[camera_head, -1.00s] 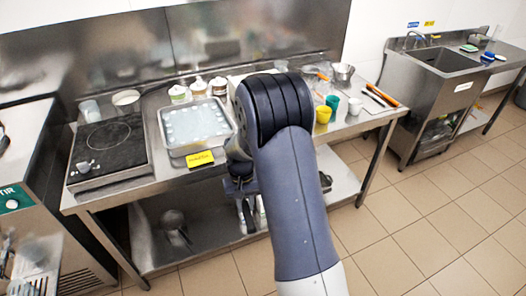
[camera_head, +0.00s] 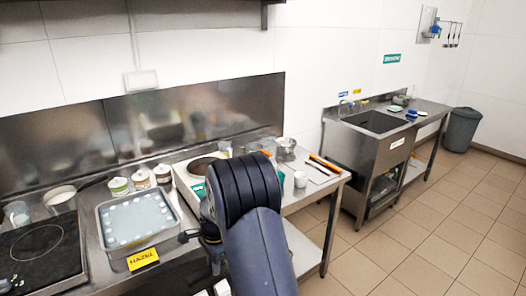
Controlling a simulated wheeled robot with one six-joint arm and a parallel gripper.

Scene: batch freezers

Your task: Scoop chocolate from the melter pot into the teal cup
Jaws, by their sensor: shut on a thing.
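The melter (camera_head: 190,176) is a pale box with a round, brownish pot opening (camera_head: 204,164) on top. It stands on the steel table in the head view, behind and left of my arm. A sliver of the teal cup (camera_head: 281,178) shows at the right edge of my arm, beside a small white cup (camera_head: 300,179). The rest of the teal cup is hidden. My dark arm fills the lower middle.
A steel tray with a pale, dotted surface (camera_head: 174,203) and a yellow label (camera_head: 143,259) sits left of the melter. Several lidded jars (camera_head: 140,180) stand behind it. A dark hob (camera_head: 45,245) is at far left. A metal bowl (camera_head: 287,146) and orange-handled tools (camera_head: 323,164) lie right.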

